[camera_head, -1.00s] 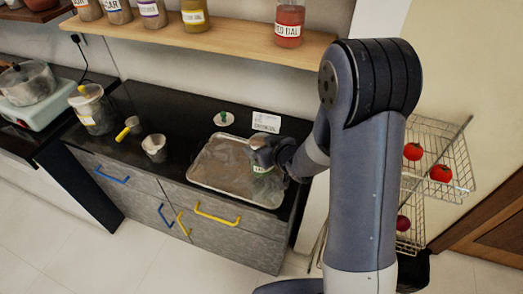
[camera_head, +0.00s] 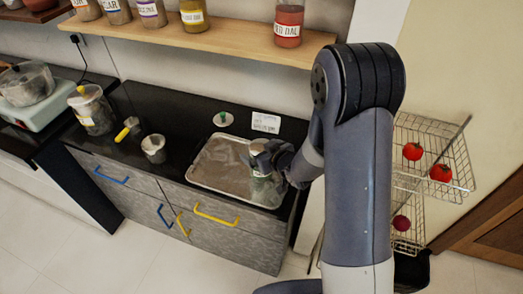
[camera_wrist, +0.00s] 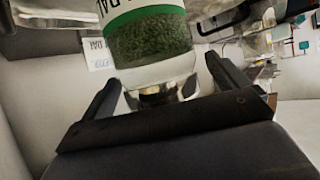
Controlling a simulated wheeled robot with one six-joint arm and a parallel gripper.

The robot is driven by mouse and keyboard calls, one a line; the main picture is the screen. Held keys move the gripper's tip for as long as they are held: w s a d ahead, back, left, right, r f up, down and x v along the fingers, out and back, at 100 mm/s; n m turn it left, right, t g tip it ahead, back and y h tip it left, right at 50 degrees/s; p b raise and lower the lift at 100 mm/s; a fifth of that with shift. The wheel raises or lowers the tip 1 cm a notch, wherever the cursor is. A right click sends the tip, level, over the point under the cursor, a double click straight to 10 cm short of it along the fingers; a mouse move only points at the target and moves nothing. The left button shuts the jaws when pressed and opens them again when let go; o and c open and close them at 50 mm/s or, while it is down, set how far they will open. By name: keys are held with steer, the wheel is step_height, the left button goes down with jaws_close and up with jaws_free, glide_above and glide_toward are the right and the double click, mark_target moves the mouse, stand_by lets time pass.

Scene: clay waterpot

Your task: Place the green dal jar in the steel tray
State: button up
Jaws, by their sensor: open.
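The green dal jar (camera_wrist: 150,40) shows in the wrist view with a green-edged white label, green contents and a metal lid. My gripper (camera_wrist: 160,72) is open, with a dark finger on either side of the jar's lid end and gaps beside the lid. In the head view the jar (camera_head: 259,147) is at the right part of the steel tray (camera_head: 205,172), partly hidden by my gripper (camera_head: 265,160). Its base is hidden there, so its contact with the tray cannot be seen. The tray lies flat on the black counter.
A green-knobbed lid (camera_head: 223,119) and a white label card (camera_head: 266,122) lie behind the tray. A metal cup (camera_head: 154,148) stands left of it. The wooden shelf (camera_head: 200,45) with jars, including the red dal jar (camera_head: 289,22), is above. A wire rack (camera_head: 430,150) holds tomatoes at right.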

steer(key=shift+r, duration=0.25)
steer(key=v, duration=1.2)
steer(key=shift+f, duration=0.2)
steer(key=shift+c, duration=0.3)
